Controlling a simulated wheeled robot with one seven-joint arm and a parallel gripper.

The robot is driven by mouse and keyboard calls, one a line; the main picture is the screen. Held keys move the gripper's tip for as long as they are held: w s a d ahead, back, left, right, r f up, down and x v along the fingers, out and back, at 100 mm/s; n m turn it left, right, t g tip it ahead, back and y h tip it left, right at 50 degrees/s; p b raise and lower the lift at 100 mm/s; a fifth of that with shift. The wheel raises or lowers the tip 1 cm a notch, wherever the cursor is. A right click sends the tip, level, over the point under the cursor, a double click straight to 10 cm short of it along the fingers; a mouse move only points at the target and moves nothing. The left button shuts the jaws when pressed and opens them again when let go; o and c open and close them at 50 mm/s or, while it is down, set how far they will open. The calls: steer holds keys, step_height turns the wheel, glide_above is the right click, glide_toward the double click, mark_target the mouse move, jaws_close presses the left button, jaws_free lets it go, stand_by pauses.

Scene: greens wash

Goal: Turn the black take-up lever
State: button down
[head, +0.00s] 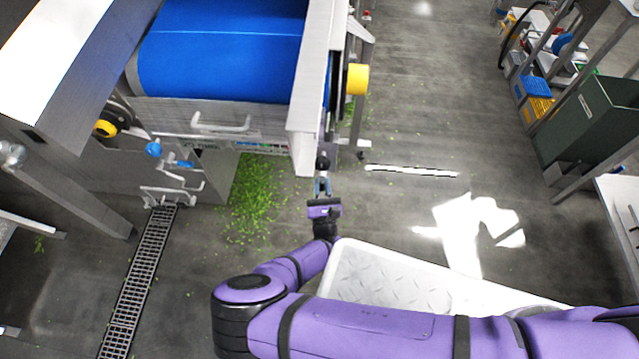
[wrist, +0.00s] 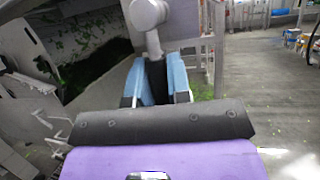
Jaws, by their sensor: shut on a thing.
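The black take-up lever (head: 322,163) sits at the near right corner of the conveyor frame, below the end of its pale side rail. In the head view only its dark rounded top shows clearly above my fingers. My gripper (head: 322,187) reaches it from the near side, with its blue fingers shut on it. In the wrist view my gripper (wrist: 158,88) has one blue finger on each side of the dark lever (wrist: 156,76). A grey rounded fitting (wrist: 148,14) stands just beyond the fingertips. The lever's lower part is hidden by the fingers and the gripper body.
The blue conveyor belt (head: 220,50) is left of the lever, with a yellow roller end (head: 357,79) to the right. Green scraps (head: 255,195) litter the floor. A white tread-plate platform (head: 385,280) lies under my arm. Open floor extends right, toward a dark green bin (head: 590,120).

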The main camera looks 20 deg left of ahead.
steer(key=shift+d+f+n, duration=0.1)
steer(key=shift+d+n, duration=0.05)
steer(key=shift+n, duration=0.15)
steer(key=c, duration=1.1)
jaws_free()
steer(key=shift+s, duration=0.1)
